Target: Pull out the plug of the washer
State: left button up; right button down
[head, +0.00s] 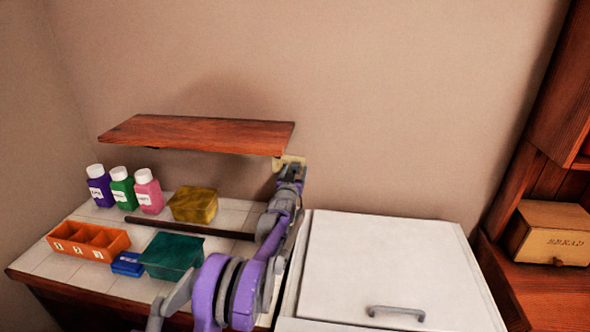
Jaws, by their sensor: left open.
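A white appliance (390,270), which I take to be the washer, stands right of the tiled counter. Its flat top carries a grey handle near the front. A small cream-coloured piece (283,160) shows at the wall just under the right end of the wooden shelf; I cannot tell whether it is the plug, the socket or both. My left gripper (290,168) is open at this piece, with its purple and grey arm reaching up between counter and appliance. The fingertips are small and partly hidden, so contact is unclear. My right gripper is not in view.
A wooden shelf (195,133) juts from the wall just left of my gripper. A bread box (549,233) stands right.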

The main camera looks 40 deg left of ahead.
aim_at(294, 171)
pick_arm(q)
grip_shut()
dwell(0.3)
jog(key=shift+s+d, duration=0.1)
jog(key=shift+s, duration=0.05)
jog(key=shift+s+d, duration=0.3)
jog(key=shift+s, duration=0.25)
jog(key=shift+b+v, duration=0.7)
jog(key=shift+v, duration=1.5)
jog(key=shift+a, duration=0.1)
